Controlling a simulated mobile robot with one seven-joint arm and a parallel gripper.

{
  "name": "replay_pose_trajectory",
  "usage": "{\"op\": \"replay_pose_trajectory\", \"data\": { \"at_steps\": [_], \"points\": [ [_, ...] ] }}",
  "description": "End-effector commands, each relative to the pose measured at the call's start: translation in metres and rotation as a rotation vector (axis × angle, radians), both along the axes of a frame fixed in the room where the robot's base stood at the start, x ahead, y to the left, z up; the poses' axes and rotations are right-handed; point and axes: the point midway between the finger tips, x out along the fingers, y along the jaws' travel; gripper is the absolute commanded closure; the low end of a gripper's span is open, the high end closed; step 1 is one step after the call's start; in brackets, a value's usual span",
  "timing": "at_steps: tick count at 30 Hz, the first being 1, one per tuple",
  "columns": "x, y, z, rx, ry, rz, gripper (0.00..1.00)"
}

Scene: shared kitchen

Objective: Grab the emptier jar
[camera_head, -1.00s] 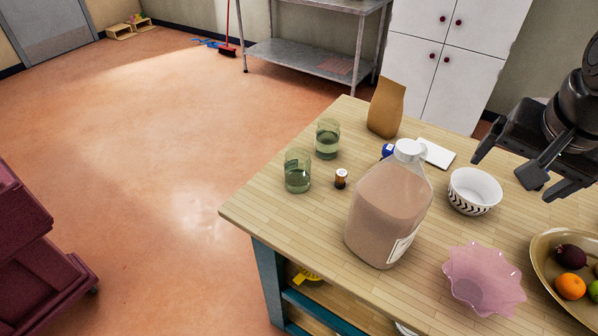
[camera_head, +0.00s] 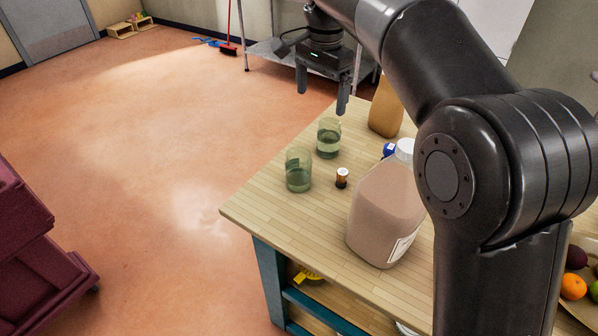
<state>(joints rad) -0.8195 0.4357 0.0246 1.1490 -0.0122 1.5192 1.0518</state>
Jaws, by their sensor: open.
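Two green-tinted clear glass jars stand upright on the wooden table near its left edge. The nearer jar (camera_head: 298,171) and the farther jar (camera_head: 328,139) both seem to hold some liquid. The nearer one looks dark over its lower half; the farther one shows a pale band above a darker bottom. I cannot tell the two levels apart surely. My gripper (camera_head: 323,98) is open and empty, fingers pointing down, in the air above and behind the farther jar, touching neither jar.
Fruit (camera_head: 573,286) shows at the right. My arm hides much of the table's right side. The table's left corner is clear.

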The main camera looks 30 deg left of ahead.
Motion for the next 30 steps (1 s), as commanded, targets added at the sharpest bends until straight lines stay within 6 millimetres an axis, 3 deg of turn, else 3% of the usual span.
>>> {"op": "replay_pose_trajectory", "data": {
  "at_steps": [3, 9, 21, 30],
  "points": [
    [-0.007, 0.024, -0.011, -0.011, 0.013, -0.005, 0.09],
    [-0.017, 0.053, -0.027, -0.029, 0.029, -0.018, 0.09],
    [-0.016, 0.049, -0.112, -0.031, 0.03, -0.019, 0.09],
    [-0.016, 0.049, -0.158, -0.029, 0.028, -0.019, 0.09]
  ]
}}
